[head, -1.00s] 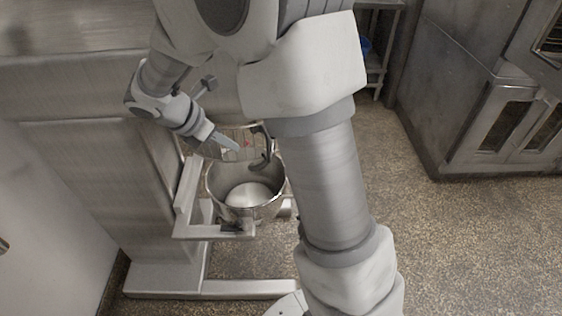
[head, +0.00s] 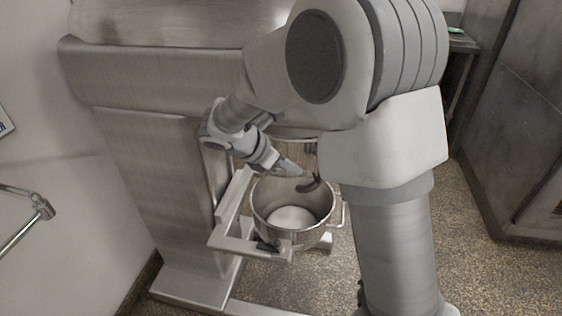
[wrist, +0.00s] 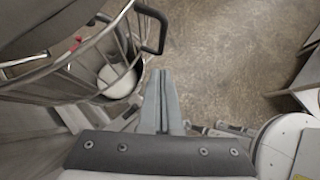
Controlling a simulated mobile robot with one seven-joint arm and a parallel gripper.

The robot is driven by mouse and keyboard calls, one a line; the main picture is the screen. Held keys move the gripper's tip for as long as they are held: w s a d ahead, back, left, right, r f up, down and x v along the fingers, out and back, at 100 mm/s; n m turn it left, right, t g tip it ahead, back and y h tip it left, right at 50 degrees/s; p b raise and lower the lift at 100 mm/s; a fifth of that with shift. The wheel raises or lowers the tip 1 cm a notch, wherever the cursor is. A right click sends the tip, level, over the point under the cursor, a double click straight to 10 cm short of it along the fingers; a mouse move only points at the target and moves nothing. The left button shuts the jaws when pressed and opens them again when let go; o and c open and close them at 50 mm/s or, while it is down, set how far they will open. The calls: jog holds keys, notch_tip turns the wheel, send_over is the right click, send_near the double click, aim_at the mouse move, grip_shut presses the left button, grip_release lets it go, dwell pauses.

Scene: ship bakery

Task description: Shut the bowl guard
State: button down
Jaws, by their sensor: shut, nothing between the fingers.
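The bowl guard (wrist: 75,58) is a cage of curved metal wires at the upper left of the wrist view. A dark looped bar (wrist: 162,32) stands out beside its right end. In the head view, part of the guard (head: 297,148) shows above the bowl, largely behind my arm, so how far round it is turned is hard to tell. The steel mixer bowl (head: 265,205) holds something white, which also shows through the wires. My gripper (head: 299,172) is shut and empty above the bowl's back rim. In the wrist view its fingers (wrist: 162,88) are together, right of the guard, apart from it.
The big steel mixer body (head: 165,185) stands behind and left of the bowl. A bowl support arm (head: 232,243) juts out at the bowl's left. Speckled floor (head: 480,265) is open at the right, before a steel cabinet (head: 525,140). A white wall is at far left.

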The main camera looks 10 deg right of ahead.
aim_at(311, 163)
jog(key=d, duration=0.1)
jog(key=w+d+f, duration=0.1)
jog(key=d, duration=0.1)
jog(key=w+d, duration=0.1)
jog(key=shift+w+d+f, duration=0.15)
jog(key=shift+w+d, duration=0.05)
jog(key=shift+d, duration=0.2)
jog(key=shift+d, duration=0.15)
